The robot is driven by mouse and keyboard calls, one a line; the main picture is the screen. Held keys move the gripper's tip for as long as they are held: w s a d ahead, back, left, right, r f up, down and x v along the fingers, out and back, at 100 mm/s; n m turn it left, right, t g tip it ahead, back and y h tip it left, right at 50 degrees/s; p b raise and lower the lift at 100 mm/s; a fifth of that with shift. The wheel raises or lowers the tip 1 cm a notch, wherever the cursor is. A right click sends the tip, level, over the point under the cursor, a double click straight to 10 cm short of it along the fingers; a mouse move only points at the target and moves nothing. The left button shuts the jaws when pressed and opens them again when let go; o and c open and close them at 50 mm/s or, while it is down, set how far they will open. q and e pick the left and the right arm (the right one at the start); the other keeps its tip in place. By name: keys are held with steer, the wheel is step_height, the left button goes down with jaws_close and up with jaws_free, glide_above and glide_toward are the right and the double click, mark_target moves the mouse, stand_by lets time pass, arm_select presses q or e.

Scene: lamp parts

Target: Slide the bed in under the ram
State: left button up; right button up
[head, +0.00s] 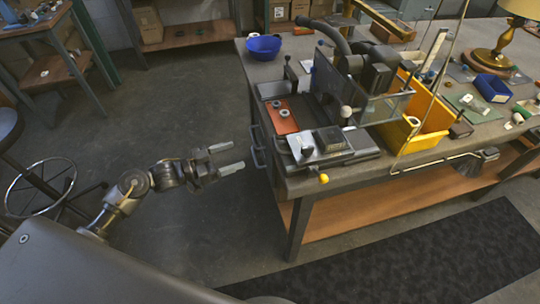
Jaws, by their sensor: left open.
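A press stands on the workbench, its dark head (366,72) behind a clear guard (392,106). The ram itself is hard to make out behind the guard. What looks like the bed (362,148) is a low plate at the press's front, carrying a silver block (305,149) and a dark ribbed block (330,139). It sits in front of the head, near the bench's front edge. My left gripper (231,157) is open and empty, out over the floor left of the bench, apart from the bed. My right gripper is out of view.
An orange tray (279,116) with rings lies left of the press. A yellow bin (435,121) stands to its right, and a blue bowl (263,47) behind. The floor (190,100) around my left gripper is clear.

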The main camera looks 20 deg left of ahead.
arm_select(q)
step_height(320, 180, up, 6)
steer(key=s+d+m+g+h, duration=0.2)
steer(key=s+d+m+h, duration=0.1)
steer(key=p+x, duration=0.1)
steer(key=x, duration=0.9)
steer(key=shift+w+f, duration=0.3)
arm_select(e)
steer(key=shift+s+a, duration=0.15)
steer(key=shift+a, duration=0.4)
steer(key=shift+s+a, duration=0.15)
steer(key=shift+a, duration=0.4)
arm_select(q)
steer(key=shift+d, duration=0.1)
steer(key=shift+c, duration=0.3)
